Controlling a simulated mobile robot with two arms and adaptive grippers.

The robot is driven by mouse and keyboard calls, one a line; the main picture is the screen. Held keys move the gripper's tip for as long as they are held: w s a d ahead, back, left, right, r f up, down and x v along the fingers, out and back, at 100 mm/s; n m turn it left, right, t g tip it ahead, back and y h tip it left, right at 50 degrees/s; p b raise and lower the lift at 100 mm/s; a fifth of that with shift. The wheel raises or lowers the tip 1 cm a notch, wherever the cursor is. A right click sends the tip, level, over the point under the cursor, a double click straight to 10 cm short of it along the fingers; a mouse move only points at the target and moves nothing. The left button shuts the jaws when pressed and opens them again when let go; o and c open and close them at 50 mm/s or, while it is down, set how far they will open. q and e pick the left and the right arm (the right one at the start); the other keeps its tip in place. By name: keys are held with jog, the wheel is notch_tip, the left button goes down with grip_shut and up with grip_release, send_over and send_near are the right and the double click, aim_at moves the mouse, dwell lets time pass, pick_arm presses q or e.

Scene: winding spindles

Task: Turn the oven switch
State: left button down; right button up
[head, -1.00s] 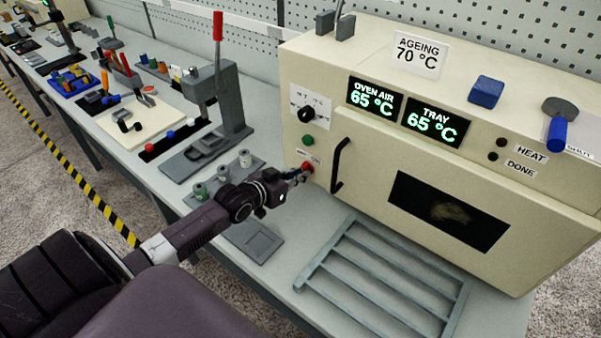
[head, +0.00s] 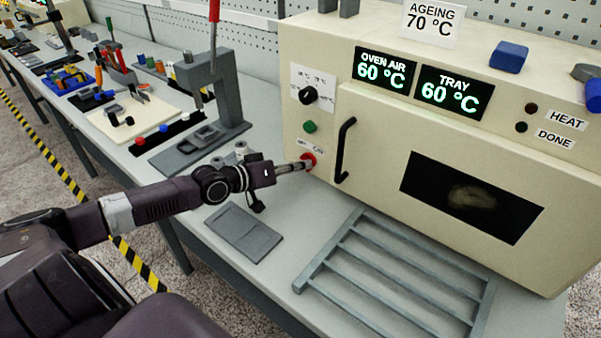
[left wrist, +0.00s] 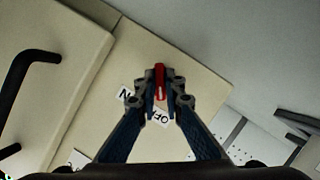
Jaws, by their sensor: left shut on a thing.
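The cream oven (head: 370,125) stands on the bench at the right in the head view. Its red switch (head: 309,159) is low on the left of the front panel. My left gripper (head: 300,164) reaches in from the left and its fingertips are at the switch. In the left wrist view the left gripper (left wrist: 160,92) is shut on the red switch (left wrist: 160,78), one finger on each side. An OFF label (left wrist: 163,119) and a partly hidden ON label (left wrist: 124,92) flank it. The displays read oven air 60 °C and tray 60 °C. My right gripper is not in view.
A black dial (head: 308,95) and a green button (head: 310,126) sit above the switch. The black door handle (head: 344,150) stands out close to its right. A metal rack (head: 345,245) lies on the bench before the oven. A lever press (head: 215,110) stands at the left.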

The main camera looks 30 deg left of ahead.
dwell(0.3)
pick_arm(q)
jog(key=c, duration=2.1)
grip_release()
jog(key=shift+o, duration=0.3)
